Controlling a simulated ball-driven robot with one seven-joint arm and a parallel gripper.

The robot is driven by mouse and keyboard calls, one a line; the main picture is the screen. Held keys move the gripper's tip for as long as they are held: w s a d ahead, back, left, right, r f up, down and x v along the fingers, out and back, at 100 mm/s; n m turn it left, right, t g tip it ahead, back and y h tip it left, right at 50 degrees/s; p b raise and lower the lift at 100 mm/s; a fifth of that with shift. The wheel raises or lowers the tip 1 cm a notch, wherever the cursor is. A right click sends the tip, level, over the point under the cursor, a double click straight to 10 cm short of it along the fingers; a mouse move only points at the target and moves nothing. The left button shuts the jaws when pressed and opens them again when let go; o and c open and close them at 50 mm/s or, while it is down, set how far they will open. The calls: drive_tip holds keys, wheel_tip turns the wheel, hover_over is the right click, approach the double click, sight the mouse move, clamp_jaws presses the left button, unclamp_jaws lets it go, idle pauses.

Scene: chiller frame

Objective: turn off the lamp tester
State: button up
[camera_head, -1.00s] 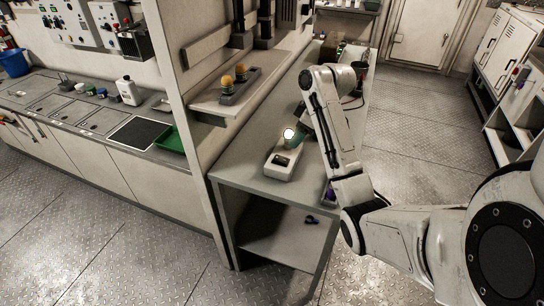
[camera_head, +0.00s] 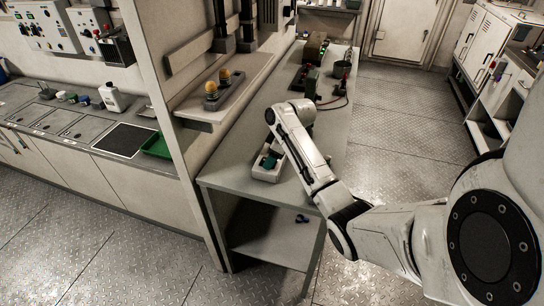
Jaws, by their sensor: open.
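The lamp tester is a small pale box (camera_head: 264,174) on the grey bench top, near the bench's front end. My forearm and wrist cover its far right part, and its bulb is hidden, so I cannot tell whether it is lit.
A shelf left of the bench holds a block with two amber lamps (camera_head: 217,82). Farther back on the bench are dark devices with a red-black cable (camera_head: 334,98). A small dark blue item (camera_head: 302,219) lies on the lower shelf. The floor right of the bench is clear.

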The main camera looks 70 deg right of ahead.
drive_tip(key=c, duration=1.1)
drive_tip(key=shift+o, duration=0.2)
drive_tip(key=shift+w+r+g+p, duration=0.25)
drive_tip(key=shift+g+p, duration=0.35)
drive_tip(key=shift+g, duration=0.1)
drive_tip(key=shift+w+f+g, duration=0.1)
drive_tip(key=shift+w+g, duration=0.05)
drive_tip(key=shift+g, duration=0.75)
drive_tip(key=o, duration=1.1)
drive_tip(key=shift+c, duration=0.2)
wheel_tip(320, 180, up, 11)
drive_tip(key=s, duration=0.1)
drive_tip(key=shift+s+f, duration=0.15)
drive_tip(key=shift+s, duration=0.05)
